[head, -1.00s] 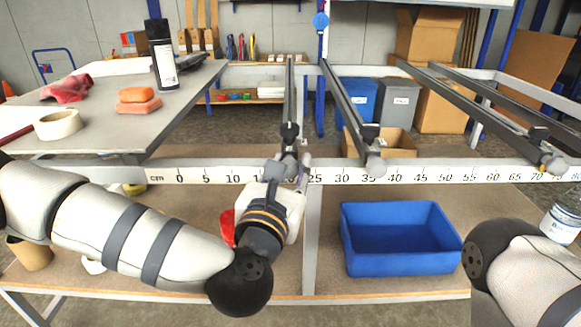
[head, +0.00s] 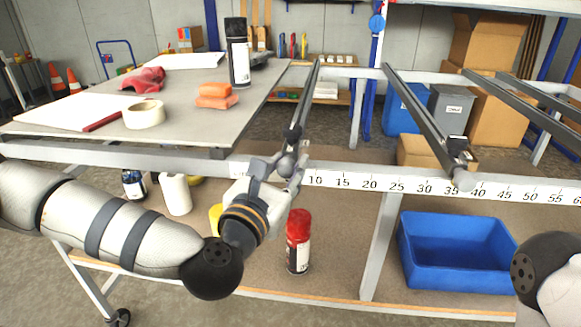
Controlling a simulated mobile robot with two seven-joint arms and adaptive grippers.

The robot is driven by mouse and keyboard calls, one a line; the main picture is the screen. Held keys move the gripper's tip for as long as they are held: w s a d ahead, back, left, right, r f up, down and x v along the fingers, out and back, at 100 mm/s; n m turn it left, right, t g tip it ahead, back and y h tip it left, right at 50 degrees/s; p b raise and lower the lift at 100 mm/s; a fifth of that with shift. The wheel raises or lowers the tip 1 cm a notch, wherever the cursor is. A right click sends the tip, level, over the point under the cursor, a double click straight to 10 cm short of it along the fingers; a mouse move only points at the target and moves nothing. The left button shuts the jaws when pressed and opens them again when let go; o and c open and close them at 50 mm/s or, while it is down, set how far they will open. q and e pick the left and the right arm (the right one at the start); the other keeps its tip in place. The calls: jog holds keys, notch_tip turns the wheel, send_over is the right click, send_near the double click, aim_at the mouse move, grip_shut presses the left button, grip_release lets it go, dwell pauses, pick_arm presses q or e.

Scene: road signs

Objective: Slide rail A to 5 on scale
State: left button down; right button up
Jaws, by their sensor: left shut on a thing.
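The leftmost rail, which I take to be rail A (head: 304,105), runs from the far frame bar to the near beam. Its round end knob (head: 286,164) hangs at the front of the beam. My left gripper (head: 283,171) is shut on this knob. The number scale (head: 372,185) is a white strip along the beam. The knob stands just left of the 10 mark; the smaller marks there are hidden by my gripper and arm. My right gripper is out of view; only part of my right arm shows at lower right.
A second rail (head: 428,115) stands to the right, its knob near 37. The grey tabletop (head: 190,125) lies close on the left. A blue bin (head: 455,255) and a red spray can (head: 298,240) stand on the shelf below. The scale between the two rails is clear.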

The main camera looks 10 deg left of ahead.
pick_arm(q)
jog(key=shift+w+r, duration=0.1)
jog(key=c, duration=1.2)
grip_release()
jog(key=shift+w, duration=0.1)
jog(key=v, duration=0.7)
jog(key=shift+s, duration=0.35)
